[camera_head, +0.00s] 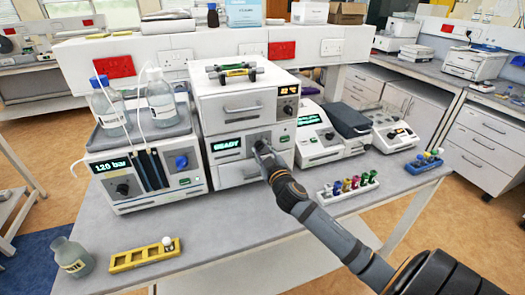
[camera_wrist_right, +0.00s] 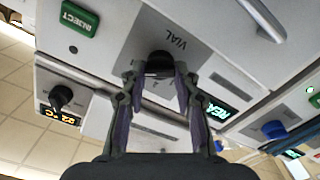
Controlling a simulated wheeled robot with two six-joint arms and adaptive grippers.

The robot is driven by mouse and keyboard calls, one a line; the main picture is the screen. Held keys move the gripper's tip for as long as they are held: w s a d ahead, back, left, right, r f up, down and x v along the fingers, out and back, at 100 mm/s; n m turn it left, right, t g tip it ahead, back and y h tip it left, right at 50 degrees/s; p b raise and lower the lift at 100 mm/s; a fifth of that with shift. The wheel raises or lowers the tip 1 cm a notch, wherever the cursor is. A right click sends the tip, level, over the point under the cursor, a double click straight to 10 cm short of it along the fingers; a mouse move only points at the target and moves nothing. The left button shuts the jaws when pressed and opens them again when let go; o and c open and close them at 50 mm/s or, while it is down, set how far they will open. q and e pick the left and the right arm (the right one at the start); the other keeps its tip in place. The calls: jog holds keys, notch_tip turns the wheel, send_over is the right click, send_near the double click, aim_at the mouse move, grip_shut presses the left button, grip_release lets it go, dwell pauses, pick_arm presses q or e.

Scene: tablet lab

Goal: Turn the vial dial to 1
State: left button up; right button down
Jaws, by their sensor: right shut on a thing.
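The vial dial (camera_wrist_right: 160,58) is a dark round knob on the pale front panel, beside the printed word VIAL, in the right wrist view. My right gripper (camera_wrist_right: 158,74) has its two fingers on either side of the dial and is shut on it. In the head view my right gripper (camera_head: 262,150) reaches the front of the middle instrument (camera_head: 228,173), beside its green READY display (camera_head: 226,145), and covers most of the dial. The marks around the dial are too small and hidden to tell its setting. My left gripper is not in view.
A green INJECT button (camera_wrist_right: 79,19) sits near the dial. A pump unit (camera_head: 140,200) with bottles on top stands at left. A yellow rack (camera_head: 145,256), a glass bottle (camera_head: 72,259) and a white vial rack (camera_head: 347,189) stand on the bench. The front middle bench is clear.

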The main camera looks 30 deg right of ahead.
jog(key=n+p, duration=0.2)
jog(key=n, duration=0.4)
jog(key=n+p, duration=0.3)
jog(key=n, duration=0.3)
jog(key=n+p, duration=0.2)
jog(key=n, duration=0.4)
jog(key=shift+n+p, duration=0.3)
jog(key=shift+p, duration=0.1)
jog(key=shift+f+n+p, duration=0.2)
jog(key=shift+n+p, duration=0.75)
jog(key=shift+n, duration=1.65)
jog(key=c, duration=1)
grip_release()
